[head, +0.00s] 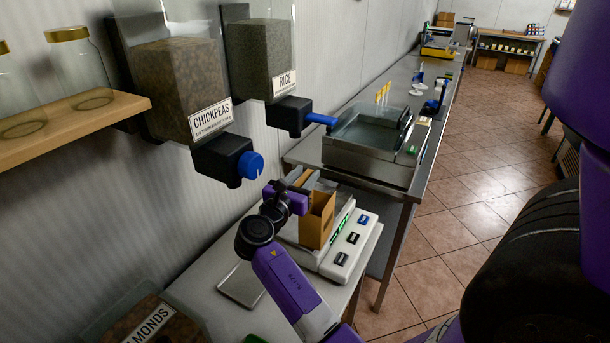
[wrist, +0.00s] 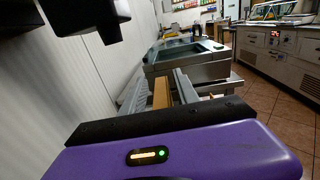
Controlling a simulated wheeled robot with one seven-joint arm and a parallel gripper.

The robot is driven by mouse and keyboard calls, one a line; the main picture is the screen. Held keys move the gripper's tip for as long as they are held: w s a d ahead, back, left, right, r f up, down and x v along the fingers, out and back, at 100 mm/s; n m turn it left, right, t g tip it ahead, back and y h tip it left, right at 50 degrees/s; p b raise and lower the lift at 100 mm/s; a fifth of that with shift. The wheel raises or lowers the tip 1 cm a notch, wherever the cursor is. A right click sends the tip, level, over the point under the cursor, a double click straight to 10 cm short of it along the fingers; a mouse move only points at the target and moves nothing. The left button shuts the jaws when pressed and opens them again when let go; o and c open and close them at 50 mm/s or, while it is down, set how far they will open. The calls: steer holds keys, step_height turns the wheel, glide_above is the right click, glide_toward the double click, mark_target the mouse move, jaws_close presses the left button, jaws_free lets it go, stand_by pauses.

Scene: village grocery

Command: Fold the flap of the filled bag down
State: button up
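The brown paper bag (head: 317,222) stands upright on the scale in the head view. Its tall back part rises near my gripper (head: 305,179), and its contents cannot be seen. My gripper is at the top of the bag, on its wall side, with two grey fingers apart. In the wrist view, a brown strip of the bag (wrist: 160,94) shows between the two fingers, with the left finger close to it. Whether either finger touches it cannot be told.
The white scale (head: 335,262) with several buttons sits on the steel counter (head: 212,268). The chickpeas dispenser (head: 185,95) and rice dispenser (head: 262,60) hang on the wall above. A steel-framed glass-topped unit (head: 372,140) stands beyond.

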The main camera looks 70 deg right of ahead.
jaws_close()
steer(key=shift+s+m, duration=0.2)
steer(key=shift+m, duration=0.1)
stand_by(0.5)
steer(key=shift+s+a+f+m+b, duration=0.15)
steer(key=shift+s+f+m+b, duration=0.25)
steer(key=shift+s+m, duration=0.85)
steer(key=shift+s+a+f+m+b, duration=0.2)
steer(key=shift+s+m+b, duration=0.3)
steer(key=shift+m, duration=1.6)
steer(key=shift+s+a+f+m+b, duration=0.15)
steer(key=shift+s+f+m+b, duration=0.45)
steer(key=shift+m, duration=1.05)
steer(key=shift+s+r, duration=0.25)
steer(key=shift+r, duration=0.1)
